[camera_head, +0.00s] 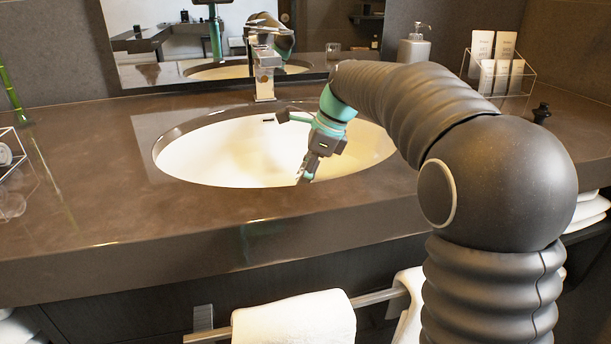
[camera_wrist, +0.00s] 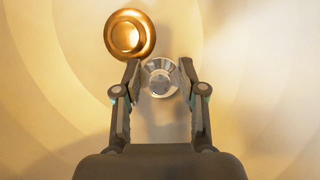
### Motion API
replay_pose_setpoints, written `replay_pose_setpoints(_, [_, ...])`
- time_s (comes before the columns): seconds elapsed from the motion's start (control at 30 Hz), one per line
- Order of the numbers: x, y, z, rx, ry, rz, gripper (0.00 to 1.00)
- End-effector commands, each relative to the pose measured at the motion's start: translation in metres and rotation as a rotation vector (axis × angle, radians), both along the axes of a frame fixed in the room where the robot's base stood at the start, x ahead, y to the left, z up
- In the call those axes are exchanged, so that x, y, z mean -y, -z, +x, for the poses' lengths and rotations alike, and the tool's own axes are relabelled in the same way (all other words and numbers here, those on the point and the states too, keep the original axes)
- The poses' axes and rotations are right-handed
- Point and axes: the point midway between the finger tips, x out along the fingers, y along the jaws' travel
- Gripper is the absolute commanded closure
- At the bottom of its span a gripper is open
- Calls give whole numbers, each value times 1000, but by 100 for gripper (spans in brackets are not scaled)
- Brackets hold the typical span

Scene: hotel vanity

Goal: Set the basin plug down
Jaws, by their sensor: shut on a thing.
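My gripper (camera_head: 306,171) points down into the white oval basin (camera_head: 225,150), right of its middle. In the wrist view, my gripper (camera_wrist: 160,80) is shut on the basin plug (camera_wrist: 160,76), a small round silver piece held between the fingertips. A round brass-coloured drain fitting (camera_wrist: 130,36) lies just beyond the fingertips, up and to the left of the plug. The plug and the drain are apart sideways in this view. Whether the plug touches the basin floor I cannot tell. In the head view the plug is too small to make out clearly.
The tap (camera_head: 264,75) stands behind the basin, before the mirror (camera_head: 175,55). The brown counter (camera_head: 85,185) is mostly bare left of the basin.

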Motion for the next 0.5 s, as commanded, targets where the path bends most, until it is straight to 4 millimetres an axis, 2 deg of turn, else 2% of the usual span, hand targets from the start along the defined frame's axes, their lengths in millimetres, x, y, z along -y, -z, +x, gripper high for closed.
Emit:
replay_pose_setpoints(0.47, [0,9,0,-1,0,0,100])
replay_pose_setpoints(0.5, [0,8,0,-1,-1,0,50])
